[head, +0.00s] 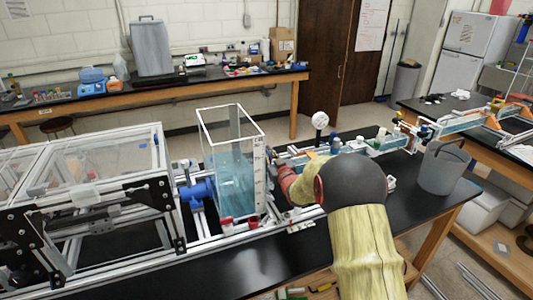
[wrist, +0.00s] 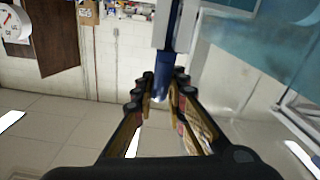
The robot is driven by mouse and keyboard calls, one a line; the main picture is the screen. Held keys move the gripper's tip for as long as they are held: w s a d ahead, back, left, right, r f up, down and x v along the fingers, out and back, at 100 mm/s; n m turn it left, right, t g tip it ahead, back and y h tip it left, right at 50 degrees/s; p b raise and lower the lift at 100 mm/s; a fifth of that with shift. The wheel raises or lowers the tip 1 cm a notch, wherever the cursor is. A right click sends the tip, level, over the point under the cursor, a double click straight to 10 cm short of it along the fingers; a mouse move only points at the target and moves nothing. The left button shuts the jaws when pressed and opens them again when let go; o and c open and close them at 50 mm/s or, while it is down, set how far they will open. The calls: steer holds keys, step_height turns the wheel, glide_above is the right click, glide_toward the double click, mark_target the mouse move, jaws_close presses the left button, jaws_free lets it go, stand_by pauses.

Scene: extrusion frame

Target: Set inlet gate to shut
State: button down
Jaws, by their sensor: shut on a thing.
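My gripper (wrist: 165,85) has its two fingers closed around a narrow blue handle (wrist: 165,62) in the wrist view. The handle hangs below a pale grey upright piece (wrist: 172,25), which seems to belong to the inlet gate; its exact setting cannot be read. In the head view, my forearm and wrist reach to the right side of the clear water tank (head: 235,150), and the fingertips and the handle are hidden there. The tank holds blue-tinted water and also shows at the upper right of the wrist view.
A blue pump-like fitting (head: 197,190) sits left of the tank, beside an aluminium extrusion frame (head: 95,207). A channel with bottles along it runs right of my wrist. A grey bucket (head: 440,170) stands at the bench's right end. Red cups sit in front of the tank.

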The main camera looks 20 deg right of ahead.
steer(key=c, duration=2.1)
jaws_free()
steer(key=shift+d+f, duration=0.15)
steer(key=shift+f, duration=0.2)
steer(key=shift+o, duration=1.3)
steer(key=shift+r, duration=0.15)
steer(key=shift+s, duration=0.1)
steer(key=s, duration=1.1)
steer(key=shift+s, duration=0.4)
